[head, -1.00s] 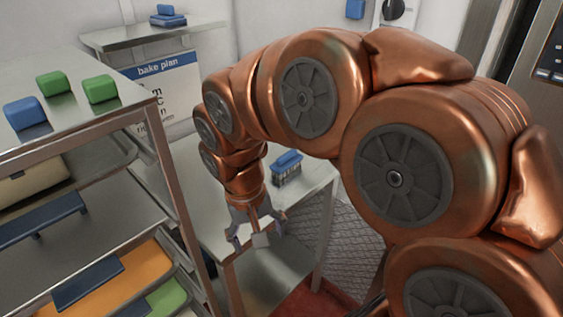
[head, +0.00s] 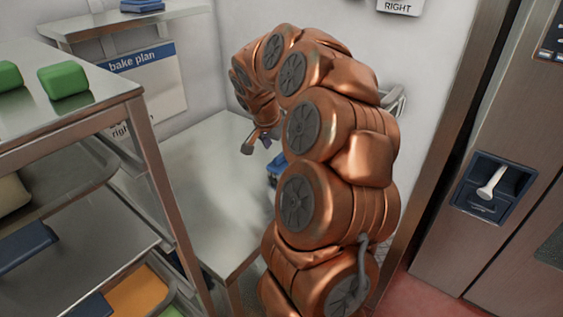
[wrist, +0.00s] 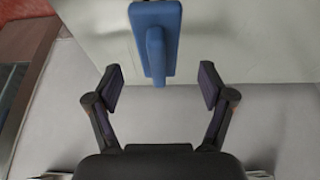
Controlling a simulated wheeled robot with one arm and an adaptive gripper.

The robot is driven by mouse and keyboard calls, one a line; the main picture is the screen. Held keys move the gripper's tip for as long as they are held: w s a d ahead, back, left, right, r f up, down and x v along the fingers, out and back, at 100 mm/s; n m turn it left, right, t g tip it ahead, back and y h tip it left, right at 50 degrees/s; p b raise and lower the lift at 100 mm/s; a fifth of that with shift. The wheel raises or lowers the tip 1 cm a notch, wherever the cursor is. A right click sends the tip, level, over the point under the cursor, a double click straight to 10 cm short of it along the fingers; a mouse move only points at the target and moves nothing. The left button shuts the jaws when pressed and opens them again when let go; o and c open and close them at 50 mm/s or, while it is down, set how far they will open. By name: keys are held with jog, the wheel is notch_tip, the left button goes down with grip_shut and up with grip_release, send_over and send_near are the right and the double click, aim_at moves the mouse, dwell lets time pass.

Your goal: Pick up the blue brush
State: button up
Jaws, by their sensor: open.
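The blue brush (head: 277,166) is on the steel table (head: 205,180) in the head view, and my arm hides part of it. In the wrist view the blue brush (wrist: 156,42) shows from above, with a raised narrow handle on a wider block. My gripper (head: 257,143) is above the table, close to the brush, and looks empty. In the wrist view my open gripper (wrist: 162,88) has its fingers spread wide. The brush lies ahead of the fingertips, in line with the gap between them and apart from both.
A steel rack (head: 145,150) with trays and green blocks (head: 63,80) stands at the left. A wall shelf (head: 120,22) holds a blue item (head: 142,6). A steel cabinet with a dispenser-like handle (head: 491,186) is at the right. The table's left part is bare.

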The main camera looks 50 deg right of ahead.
jog(key=shift+p+x, duration=0.9)
jog(key=shift+x, duration=2.1)
jog(key=shift+s, duration=0.15)
jog(key=shift+c, duration=0.2)
jog(key=c, duration=1.3)
jog(key=shift+r+b, duration=0.65)
jog(key=shift+r, duration=1)
jog(key=s+b, duration=0.1)
jog(key=s, duration=0.4)
jog(key=s+r+b, duration=0.1)
jog(key=s, duration=0.4)
jog(key=s+a+b, duration=0.1)
jog(key=s+b, duration=0.1)
jog(key=s, duration=0.4)
jog(key=shift+r, duration=0.35)
